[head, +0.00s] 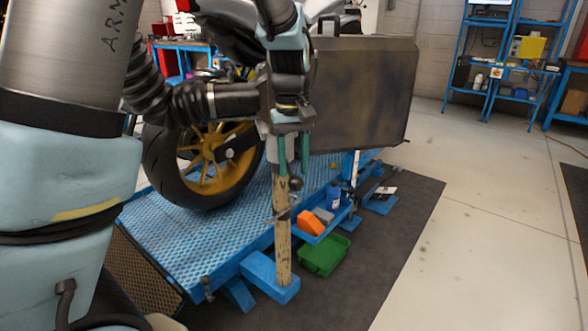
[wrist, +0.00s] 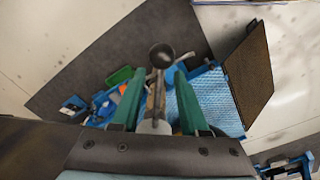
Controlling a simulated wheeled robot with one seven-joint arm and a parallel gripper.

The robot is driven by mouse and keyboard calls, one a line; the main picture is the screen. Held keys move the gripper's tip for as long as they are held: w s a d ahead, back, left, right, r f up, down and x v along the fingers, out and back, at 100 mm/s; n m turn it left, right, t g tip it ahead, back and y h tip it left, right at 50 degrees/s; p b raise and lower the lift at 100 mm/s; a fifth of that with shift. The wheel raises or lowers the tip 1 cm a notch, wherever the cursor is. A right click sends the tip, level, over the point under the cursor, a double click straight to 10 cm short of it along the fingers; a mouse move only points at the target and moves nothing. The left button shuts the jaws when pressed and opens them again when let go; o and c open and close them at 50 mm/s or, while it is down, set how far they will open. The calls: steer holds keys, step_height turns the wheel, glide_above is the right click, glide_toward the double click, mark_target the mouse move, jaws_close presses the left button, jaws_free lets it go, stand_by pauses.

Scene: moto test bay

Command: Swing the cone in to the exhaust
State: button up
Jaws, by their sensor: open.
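My gripper (head: 293,170) points down with its two green fingers apart; it also shows in the wrist view (wrist: 158,82). A dark ball knob (head: 295,183) sits just below the fingertips. In the wrist view the knob (wrist: 162,55) lies in line with the gap, and nothing is clearly gripped. Below stands a worn yellowish post (head: 283,235) on a blue foot. A black ribbed hose (head: 165,95) leads to a dark tube (head: 237,100) beside my gripper; I cannot tell whether this tube is the cone. The exhaust is not clearly visible on the motorcycle (head: 215,160).
The motorcycle stands on a blue ramp (head: 165,235). A large dark panel (head: 362,95) stands right of my gripper. A green bin (head: 324,255) and a small tray with an orange item (head: 311,223) are near the post.

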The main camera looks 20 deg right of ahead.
steer(key=shift+f, duration=0.65)
jaws_close()
